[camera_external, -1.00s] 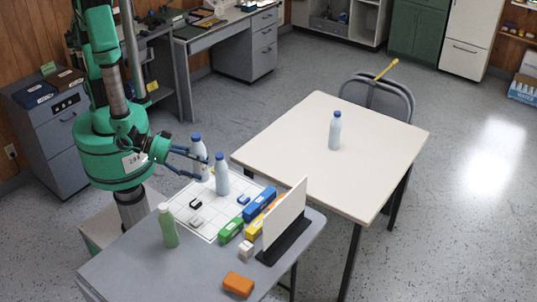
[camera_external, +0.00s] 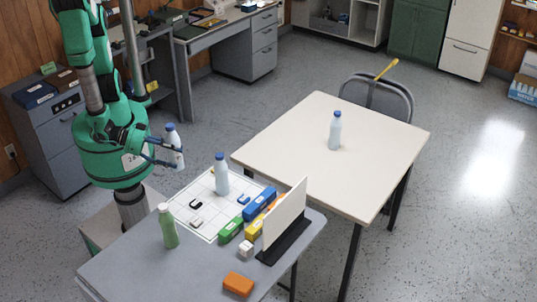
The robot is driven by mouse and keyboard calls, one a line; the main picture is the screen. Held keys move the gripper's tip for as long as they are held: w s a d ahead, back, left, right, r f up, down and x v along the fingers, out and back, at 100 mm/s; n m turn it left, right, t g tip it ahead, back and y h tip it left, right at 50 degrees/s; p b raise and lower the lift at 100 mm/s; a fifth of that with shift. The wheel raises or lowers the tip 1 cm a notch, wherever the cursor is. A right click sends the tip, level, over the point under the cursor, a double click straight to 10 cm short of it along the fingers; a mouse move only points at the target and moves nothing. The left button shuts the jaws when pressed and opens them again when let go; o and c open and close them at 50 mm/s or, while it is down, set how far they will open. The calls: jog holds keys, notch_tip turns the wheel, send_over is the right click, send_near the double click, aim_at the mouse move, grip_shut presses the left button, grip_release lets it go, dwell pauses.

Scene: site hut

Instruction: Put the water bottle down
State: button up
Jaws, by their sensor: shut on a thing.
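My gripper (camera_external: 176,154) is shut on a pale water bottle (camera_external: 173,142) with a blue cap. The bottle is close to upright and appears raised, left of the grey table's far corner. A second blue-capped bottle (camera_external: 221,176) stands on the white gridded mat (camera_external: 190,220) on the grey table. A third blue-capped bottle (camera_external: 335,132) stands alone on the cream table (camera_external: 290,150). A green bottle (camera_external: 168,228) with a pale cap stands near the mat's left edge.
The grey table (camera_external: 185,268) also holds blue, green and yellow boxes, an orange block (camera_external: 238,284) and an upright white panel (camera_external: 284,214) on a black base. The mat carries small clips. Most of the cream table is clear. A chair (camera_external: 380,95) stands behind it.

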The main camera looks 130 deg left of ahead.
notch_tip(320, 180, down, 10)
jog(key=shift+r, duration=0.25)
dwell(0.5)
jog(key=shift+f+b, duration=0.6)
jog(key=shift+f, duration=1.6)
jog(key=shift+f+b, duration=0.45)
jog(key=shift+f, duration=1.35)
jog(key=shift+f, duration=0.15)
jog(key=o, duration=1.6)
jog(key=shift+r, duration=0.2)
